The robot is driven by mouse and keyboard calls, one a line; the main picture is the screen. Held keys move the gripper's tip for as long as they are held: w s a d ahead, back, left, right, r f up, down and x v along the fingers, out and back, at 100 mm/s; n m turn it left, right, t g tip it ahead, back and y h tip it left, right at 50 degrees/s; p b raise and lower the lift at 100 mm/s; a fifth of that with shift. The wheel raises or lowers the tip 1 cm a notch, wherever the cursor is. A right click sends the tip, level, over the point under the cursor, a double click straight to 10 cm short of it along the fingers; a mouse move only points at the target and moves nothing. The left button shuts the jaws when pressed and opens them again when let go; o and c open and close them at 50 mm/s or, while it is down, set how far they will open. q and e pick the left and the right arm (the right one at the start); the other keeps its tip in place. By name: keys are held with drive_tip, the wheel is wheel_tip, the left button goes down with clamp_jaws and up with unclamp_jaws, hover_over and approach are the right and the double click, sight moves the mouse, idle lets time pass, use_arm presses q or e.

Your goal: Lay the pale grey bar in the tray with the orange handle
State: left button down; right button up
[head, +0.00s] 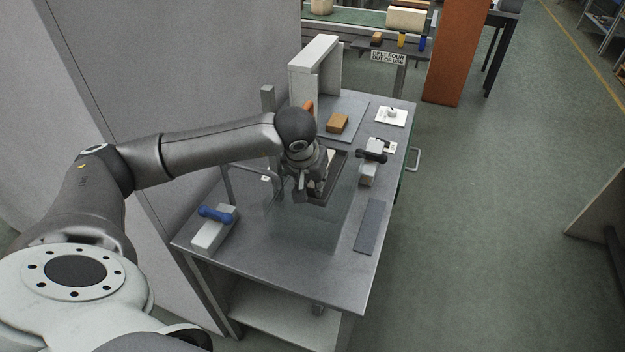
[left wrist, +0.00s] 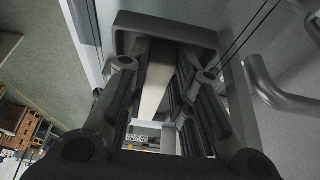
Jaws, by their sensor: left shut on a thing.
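My left gripper (head: 317,188) points down over the worktable, at a dark-rimmed tray (head: 338,182). In the left wrist view its two dark fingers (left wrist: 160,100) are shut on the pale grey bar (left wrist: 156,82), which runs lengthwise between them. In the head view the gripper hides most of the bar. An orange piece (head: 309,107) shows just behind my wrist; I cannot tell whether it is a handle on this tray. My right gripper is out of view.
A clear panel (head: 300,225) stands before the gripper. A blue-handled white block (head: 207,234) is at front left, a black-handled block (head: 368,176) to the right. A brown block (head: 337,123) lies behind, near a white frame (head: 301,78). The front middle of the table is bare.

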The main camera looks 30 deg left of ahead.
use_arm(q)
drive_tip(key=shift+f, duration=0.2)
drive_tip(key=c, duration=1.3)
unclamp_jaws()
drive_tip(key=shift+r, duration=0.1)
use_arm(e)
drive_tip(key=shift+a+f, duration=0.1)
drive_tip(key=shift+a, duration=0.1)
use_arm(q)
drive_tip(key=shift+r, duration=0.1)
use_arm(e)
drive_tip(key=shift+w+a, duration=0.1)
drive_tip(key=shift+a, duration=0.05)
use_arm(q)
drive_tip(key=shift+r, duration=0.15)
drive_tip(key=b+v, duration=0.1)
drive_tip(key=v, duration=1)
drive_tip(key=shift+s+d+r+b, duration=0.1)
drive_tip(key=shift+s+r+b, duration=0.2)
drive_tip(key=shift+r+b, duration=0.05)
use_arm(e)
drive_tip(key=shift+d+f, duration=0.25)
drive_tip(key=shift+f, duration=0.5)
